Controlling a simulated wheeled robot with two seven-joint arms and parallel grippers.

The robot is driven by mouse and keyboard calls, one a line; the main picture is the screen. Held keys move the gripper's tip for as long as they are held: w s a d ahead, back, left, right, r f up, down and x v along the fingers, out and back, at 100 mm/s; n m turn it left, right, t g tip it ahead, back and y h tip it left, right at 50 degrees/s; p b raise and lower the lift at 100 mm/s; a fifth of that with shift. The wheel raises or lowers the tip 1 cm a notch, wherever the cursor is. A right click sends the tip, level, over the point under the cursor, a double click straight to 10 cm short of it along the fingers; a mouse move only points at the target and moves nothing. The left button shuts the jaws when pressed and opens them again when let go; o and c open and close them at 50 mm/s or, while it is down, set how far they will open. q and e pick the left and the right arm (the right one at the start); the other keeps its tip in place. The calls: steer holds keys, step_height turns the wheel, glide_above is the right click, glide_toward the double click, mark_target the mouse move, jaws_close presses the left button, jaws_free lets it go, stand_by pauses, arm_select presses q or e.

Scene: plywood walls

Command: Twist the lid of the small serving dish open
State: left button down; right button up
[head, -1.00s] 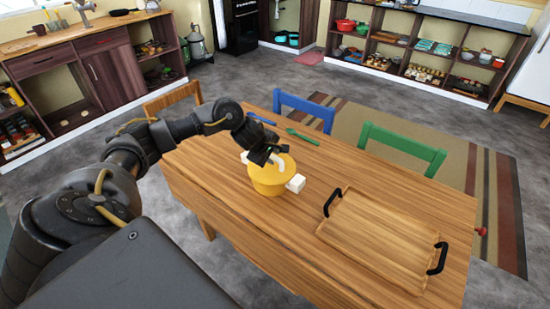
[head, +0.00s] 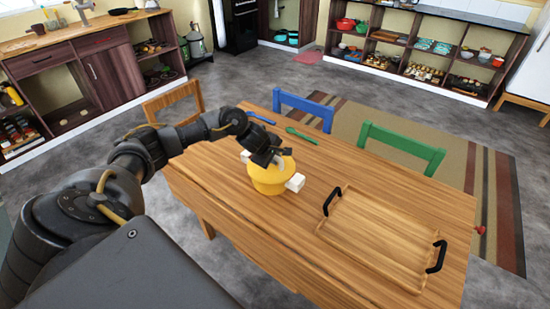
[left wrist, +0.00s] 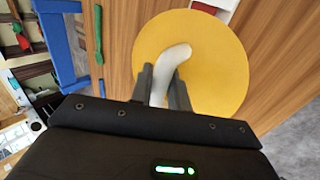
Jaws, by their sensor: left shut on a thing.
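The small serving dish (head: 268,187) is yellow with white side handles and stands upright on the wooden table. Its round yellow lid (left wrist: 215,70) sits on top and carries a curved white handle (left wrist: 172,57). My left gripper (head: 277,155) reaches over the dish from the left. In the left wrist view its two fingers (left wrist: 160,82) are on either side of one end of the white handle, shut on it. The gripper hides part of the lid in the head view. My right gripper is not in view.
A wooden tray (head: 350,255) with black handles lies to the right of the dish. A green utensil (head: 302,135) and a blue one (head: 261,119) lie at the far side. Blue (head: 303,108) and green (head: 400,147) chairs stand behind the table (head: 240,229).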

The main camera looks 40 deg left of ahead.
arm_select(q)
steer(key=shift+w+r+n+y+p, duration=0.15)
steer(key=shift+n+y+p, duration=0.45)
steer(key=shift+n, duration=0.7)
steer(key=shift+w+n+g+y+p, duration=0.15)
steer(key=shift+n+g+y+p, duration=0.15)
steer(key=shift+n+y+p, duration=0.6)
steer(key=shift+n+p, duration=0.5)
steer(key=shift+p, duration=0.1)
